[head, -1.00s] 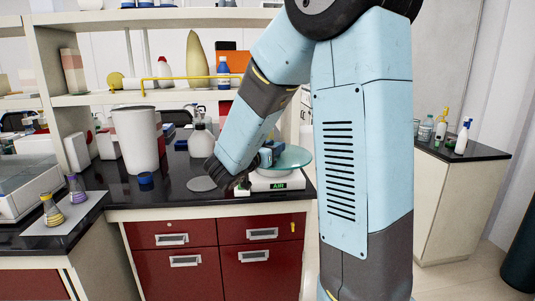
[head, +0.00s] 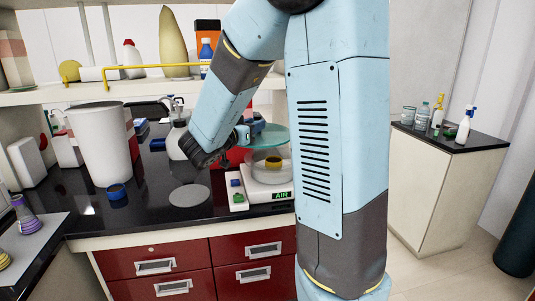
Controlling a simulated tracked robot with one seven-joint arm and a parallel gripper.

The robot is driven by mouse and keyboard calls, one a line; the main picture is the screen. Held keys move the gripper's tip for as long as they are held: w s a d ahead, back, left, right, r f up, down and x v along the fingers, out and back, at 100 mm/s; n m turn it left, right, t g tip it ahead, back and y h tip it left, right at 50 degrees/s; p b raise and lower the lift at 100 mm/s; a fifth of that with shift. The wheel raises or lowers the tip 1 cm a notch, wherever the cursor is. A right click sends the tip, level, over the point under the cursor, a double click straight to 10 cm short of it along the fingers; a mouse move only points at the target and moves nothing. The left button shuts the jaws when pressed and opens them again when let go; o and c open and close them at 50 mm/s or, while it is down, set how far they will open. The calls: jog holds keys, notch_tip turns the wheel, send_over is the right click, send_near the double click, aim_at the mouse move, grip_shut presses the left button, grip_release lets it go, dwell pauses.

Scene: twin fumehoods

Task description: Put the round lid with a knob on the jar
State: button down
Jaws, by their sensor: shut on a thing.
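The round lid (head: 279,138) is a teal, see-through glass disc, held roughly level above the white balance (head: 269,191). My gripper (head: 257,130) is shut at the lid's upper left side; the knob is hidden by the gripper. A pale, clear jar (head: 262,168) stands on the balance below the lid, with a yellow thing showing in or through it. The lid overlaps the jar's top in the picture, and whether they touch cannot be told. My arm covers the right side of the balance and of the lid.
A large white bin (head: 100,145) and a white bottle (head: 177,140) stand left of my arm. A shelf (head: 120,93) runs above.

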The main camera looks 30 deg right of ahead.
jog(key=w+d+f, duration=0.1)
jog(key=d, duration=0.1)
jog(key=w+d+f, duration=0.1)
jog(key=w+d, duration=0.1)
jog(key=w+d+f, duration=0.1)
jog(key=d, duration=0.1)
jog(key=shift+w+d+f, duration=0.15)
jog(key=shift+w+f, duration=0.2)
jog(key=shift+w, duration=0.05)
jog(key=shift+w+d+f, duration=0.5)
jog(key=shift+d+f, duration=0.2)
jog(key=shift+f, duration=0.25)
jog(key=shift+w+d+f, duration=0.45)
jog(key=shift+d+f, duration=0.2)
jog(key=shift+f, duration=0.35)
jog(key=shift+w+d+f, duration=0.5)
jog(key=shift+d+f, duration=0.2)
jog(key=shift+f, duration=0.25)
jog(key=shift+d+f, duration=0.15)
jog(key=shift+f, duration=0.15)
jog(key=shift+w+f, duration=0.1)
jog(key=shift+f, duration=1.25)
jog(key=c, duration=0.8)
grip_release()
